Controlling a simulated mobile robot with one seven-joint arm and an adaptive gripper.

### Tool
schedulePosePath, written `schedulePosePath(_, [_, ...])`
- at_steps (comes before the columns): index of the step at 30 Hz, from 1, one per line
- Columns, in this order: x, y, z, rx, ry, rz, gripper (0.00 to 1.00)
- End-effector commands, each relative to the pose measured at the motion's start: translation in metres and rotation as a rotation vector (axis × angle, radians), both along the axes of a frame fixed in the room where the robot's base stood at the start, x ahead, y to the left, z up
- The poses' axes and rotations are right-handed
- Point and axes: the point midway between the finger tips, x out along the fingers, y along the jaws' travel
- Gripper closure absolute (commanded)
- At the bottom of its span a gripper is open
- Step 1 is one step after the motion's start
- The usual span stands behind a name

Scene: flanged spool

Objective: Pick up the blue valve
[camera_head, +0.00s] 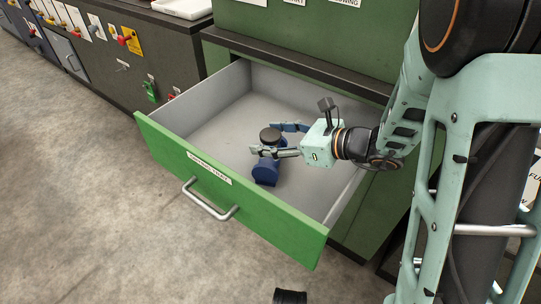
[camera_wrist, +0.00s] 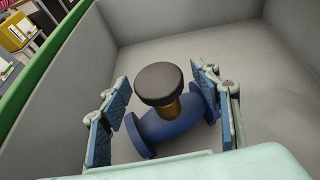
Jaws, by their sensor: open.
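The blue valve (camera_head: 265,172) lies on the floor of an open green drawer (camera_head: 225,202). It has a round black knob on a brass-coloured stem. My gripper (camera_head: 270,139) is inside the drawer at the valve, coming from the right. In the wrist view the valve (camera_wrist: 172,128) sits between the two open fingers of my gripper (camera_wrist: 160,108), one on each side. The right finger is close to the valve's right flange; I cannot tell whether they touch. A gap shows beside the left finger. My gripper partly hides the valve in the head view.
The drawer's grey walls (camera_head: 208,90) surround the valve and gripper. The rest of its floor looks empty. A green cabinet (camera_head: 300,40) with a dark ledge stands behind. A dark round object (camera_head: 290,297) is on the floor at the bottom edge.

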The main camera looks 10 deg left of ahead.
Motion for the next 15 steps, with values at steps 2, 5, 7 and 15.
schedulePosePath(2, [0.0, -0.0003, 0.0002, 0.0, 0.0, 0.0, 0.42])
schedulePosePath(5, [0.0, -0.0003, 0.0002, 0.0, 0.0, 0.0, 0.53])
schedulePosePath(7, [0.0001, -0.0004, 0.0002, 0.0, 0.0, 0.0, 0.61])
schedulePosePath(15, [0.0, -0.0005, 0.0002, 0.0, 0.0, 0.0, 0.91])
